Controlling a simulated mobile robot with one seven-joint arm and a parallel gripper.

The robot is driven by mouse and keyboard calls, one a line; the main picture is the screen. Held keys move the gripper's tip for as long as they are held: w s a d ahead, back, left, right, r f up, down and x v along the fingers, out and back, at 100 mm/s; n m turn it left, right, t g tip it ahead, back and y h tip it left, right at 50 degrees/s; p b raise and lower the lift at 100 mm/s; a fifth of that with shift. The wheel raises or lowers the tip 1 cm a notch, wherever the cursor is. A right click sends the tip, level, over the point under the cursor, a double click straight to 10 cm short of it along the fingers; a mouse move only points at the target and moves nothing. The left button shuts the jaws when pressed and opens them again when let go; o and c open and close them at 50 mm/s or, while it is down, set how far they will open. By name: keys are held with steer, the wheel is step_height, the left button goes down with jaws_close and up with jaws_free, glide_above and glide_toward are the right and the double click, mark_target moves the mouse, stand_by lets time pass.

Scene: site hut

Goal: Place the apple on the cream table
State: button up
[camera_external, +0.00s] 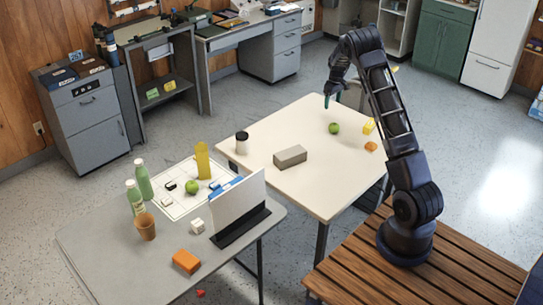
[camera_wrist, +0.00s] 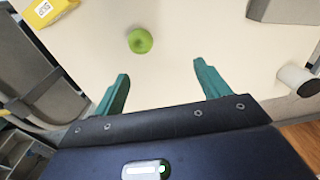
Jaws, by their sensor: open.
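A green apple (camera_external: 334,128) rests on the cream table (camera_external: 330,185), towards its far right part. It also shows in the wrist view (camera_wrist: 140,40), ahead of and between the green fingers, apart from them. A second green apple (camera_external: 191,186) sits on a white gridded sheet on the grey table (camera_external: 100,240) at the left. My gripper (camera_external: 327,100) is open and empty, above the far side of the cream table. In the wrist view its two fingers (camera_wrist: 158,72) are spread wide with nothing between them.
The cream table also bears a grey block (camera_external: 290,156), a dark-lidded white jar (camera_external: 242,143), a yellow box (camera_external: 369,126) and an orange block (camera_external: 371,146). Its front part is bare. A white upright panel (camera_external: 238,205) and bottles stand on the grey table.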

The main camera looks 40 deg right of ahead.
steer(key=s+a+r+t, duration=0.1)
steer(key=s+a+r, duration=0.6)
steer(key=a+r, duration=0.65)
steer(key=s+a+r+t, duration=0.1)
steer(key=s+a+r, duration=0.6)
steer(key=a+r, duration=0.6)
steer(key=s+a+r+t, duration=0.1)
steer(key=s+a+r, duration=0.2)
steer(key=s+a, duration=1.05)
steer(key=s+a+f, duration=0.1)
steer(key=s+a, duration=0.1)
steer(key=s, duration=0.6)
steer(key=s+a+f+t, duration=0.1)
steer(key=s+a, duration=0.1)
steer(key=s, duration=0.6)
steer(key=shift+s+a+f, duration=0.15)
steer(key=shift+a+f, duration=0.2)
steer(key=shift+f, duration=0.05)
